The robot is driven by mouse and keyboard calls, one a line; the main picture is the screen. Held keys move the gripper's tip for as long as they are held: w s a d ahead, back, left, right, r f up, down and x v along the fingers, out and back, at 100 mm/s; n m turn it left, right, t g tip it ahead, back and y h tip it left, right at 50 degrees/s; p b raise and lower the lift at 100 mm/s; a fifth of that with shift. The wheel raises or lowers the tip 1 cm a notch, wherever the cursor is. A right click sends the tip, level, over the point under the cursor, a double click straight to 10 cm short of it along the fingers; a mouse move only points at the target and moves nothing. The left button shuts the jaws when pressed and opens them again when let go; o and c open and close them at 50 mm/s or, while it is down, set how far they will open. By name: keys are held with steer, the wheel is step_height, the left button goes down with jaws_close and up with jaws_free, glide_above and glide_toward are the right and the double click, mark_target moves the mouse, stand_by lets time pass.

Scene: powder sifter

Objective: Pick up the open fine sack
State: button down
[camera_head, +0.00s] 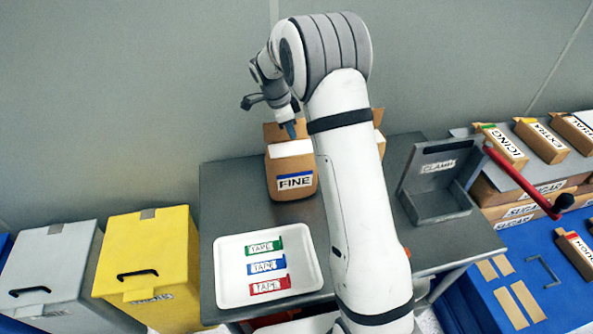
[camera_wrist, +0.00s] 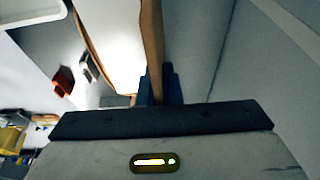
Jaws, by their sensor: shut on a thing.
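The open fine sack (camera_head: 281,165) is a brown bag with a blue-striped white label reading FINE and an open top. It stands upright at the back of the grey table, left of my arm; I cannot tell whether its base touches the table. My gripper (camera_head: 290,130) comes down from above onto its top edge. In the wrist view the dark fingers (camera_wrist: 158,88) are shut on the sack's brown wall (camera_wrist: 152,40), and a pale inside shows to the left of that wall. Part of another brown thing behind my arm is mostly hidden.
A white tray (camera_head: 230,290) with green, blue and red tape pieces lies in front of the sack. A grey clamp box (camera_head: 432,200) with a red-handled lever is right. Yellow (camera_head: 150,225) and grey bins stand left. Labelled boxes (camera_head: 500,145) stand right. The wall is close behind.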

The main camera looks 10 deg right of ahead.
steer(key=shift+w+r, duration=0.1)
stand_by(0.4)
steer(key=shift+r+p, duration=0.45)
steer(key=shift+p, duration=0.25)
steer(key=shift+w+r+b, duration=0.1)
steer(key=shift+r+b, duration=0.25)
steer(key=shift+b, duration=0.15)
step_height(320, 180, up, 9)
steer(key=shift+f+b, duration=0.1)
steer(key=shift+b, duration=0.8)
